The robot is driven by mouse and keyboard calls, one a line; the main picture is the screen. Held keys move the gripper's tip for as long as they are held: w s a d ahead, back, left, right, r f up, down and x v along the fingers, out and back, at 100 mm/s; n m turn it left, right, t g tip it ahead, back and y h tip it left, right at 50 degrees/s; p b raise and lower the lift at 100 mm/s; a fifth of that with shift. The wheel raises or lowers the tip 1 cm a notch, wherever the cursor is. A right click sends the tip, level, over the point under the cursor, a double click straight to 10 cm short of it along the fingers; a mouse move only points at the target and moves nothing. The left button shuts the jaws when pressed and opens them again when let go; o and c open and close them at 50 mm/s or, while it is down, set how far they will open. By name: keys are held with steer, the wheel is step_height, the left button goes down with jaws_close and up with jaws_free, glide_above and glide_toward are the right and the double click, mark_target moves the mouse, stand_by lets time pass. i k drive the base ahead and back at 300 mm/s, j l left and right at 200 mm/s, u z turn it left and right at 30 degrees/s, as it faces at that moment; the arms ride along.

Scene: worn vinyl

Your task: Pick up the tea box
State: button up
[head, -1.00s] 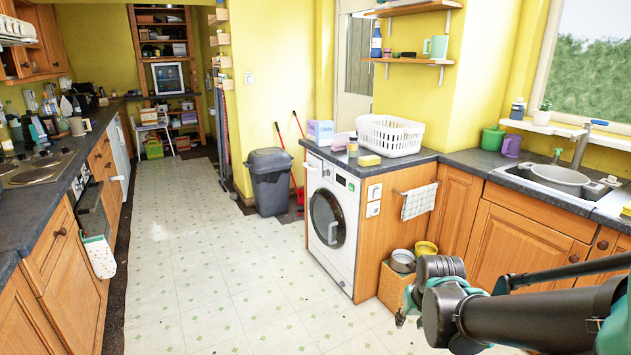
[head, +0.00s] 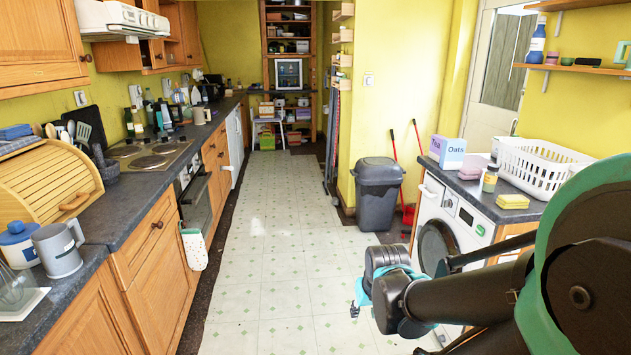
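A pale box with purple "Tea" lettering (head: 436,144) stands on the dark counter above the washing machine, at the right of the head view. The word "Oats" shows on the white part (head: 453,155) right beside it. I cannot tell whether this is one box or two standing together. My gripper (head: 357,296) is low over the floor, in front of the washing machine and well apart from the counter. Only bits of its teal fingers show past the dark wrist, so its opening is hidden.
Next to the lettered box stand a pink block (head: 473,167), a jar (head: 490,178), a yellow sponge (head: 512,201) and a white basket (head: 537,168). A grey bin (head: 378,187) stands on the floor left of the washing machine (head: 448,222). The floor aisle (head: 270,240) is clear.

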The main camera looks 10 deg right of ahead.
mark_target(435, 152)
steer(key=i+z, duration=0.15)
steer(key=i, duration=0.35)
steer(key=i+j+z, duration=0.15)
steer(key=i, duration=0.3)
steer(key=i+j+z, duration=0.1)
steer(key=i, duration=0.4)
